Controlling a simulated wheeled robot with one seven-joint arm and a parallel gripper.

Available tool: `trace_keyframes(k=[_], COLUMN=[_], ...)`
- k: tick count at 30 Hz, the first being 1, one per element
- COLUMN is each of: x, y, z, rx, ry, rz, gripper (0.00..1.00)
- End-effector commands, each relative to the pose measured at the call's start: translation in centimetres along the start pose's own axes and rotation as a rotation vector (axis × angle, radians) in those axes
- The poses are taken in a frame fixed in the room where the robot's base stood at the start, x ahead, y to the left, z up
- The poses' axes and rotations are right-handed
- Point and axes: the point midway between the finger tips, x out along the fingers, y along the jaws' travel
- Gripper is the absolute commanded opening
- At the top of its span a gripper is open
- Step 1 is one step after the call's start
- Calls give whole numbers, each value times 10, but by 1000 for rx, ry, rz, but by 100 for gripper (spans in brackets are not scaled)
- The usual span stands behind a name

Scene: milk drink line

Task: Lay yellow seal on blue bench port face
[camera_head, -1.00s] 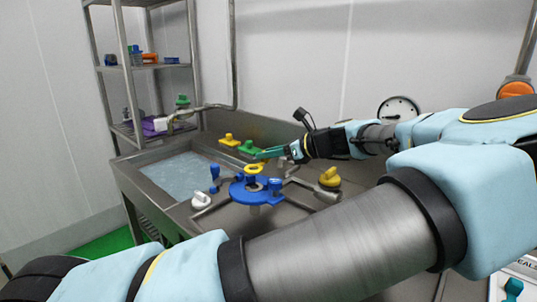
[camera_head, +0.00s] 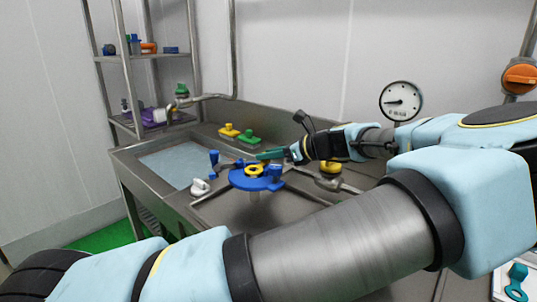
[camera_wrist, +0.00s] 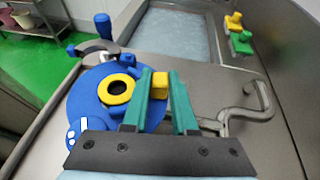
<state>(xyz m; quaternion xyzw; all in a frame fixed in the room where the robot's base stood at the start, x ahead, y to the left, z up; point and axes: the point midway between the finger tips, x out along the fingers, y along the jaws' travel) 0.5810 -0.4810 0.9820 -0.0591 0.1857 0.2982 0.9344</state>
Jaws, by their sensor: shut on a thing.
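The yellow seal (camera_head: 255,170) is a ring with a dark centre. It lies over the port at the middle of the round blue bench (camera_head: 243,182), touching or very close to its face. In the wrist view the ring (camera_wrist: 104,91) appears over the blue disc (camera_wrist: 92,112), a little left of my gripper (camera_wrist: 159,78). A yellow block between the green fingers looks like the seal's grip tab; the join is partly hidden by the left finger. My gripper (camera_head: 268,154) is shut on it. The small gap under the ring cannot be judged.
Blue upright parts (camera_head: 214,158) and a white knobbed part (camera_head: 200,187) stand beside the bench. A yellow knobbed part (camera_head: 330,168) stands to the right. Yellow (camera_head: 229,131) and green (camera_head: 249,138) blocks sit at the back ledge. A water-filled basin (camera_head: 178,164) lies left.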

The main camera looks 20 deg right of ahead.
Motion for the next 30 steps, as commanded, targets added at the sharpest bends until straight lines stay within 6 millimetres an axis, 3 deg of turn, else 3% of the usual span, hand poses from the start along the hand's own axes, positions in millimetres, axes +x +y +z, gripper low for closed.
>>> trace_keyframes(k=[11,12,20,30], x=[2,2,2,-1], y=[0,0,0,0], z=[-6,-6,-6,-6], rx=[0,0,0,0], ry=[1,0,0,1], rz=[0,0,1,2], gripper=[0,30,59,61])
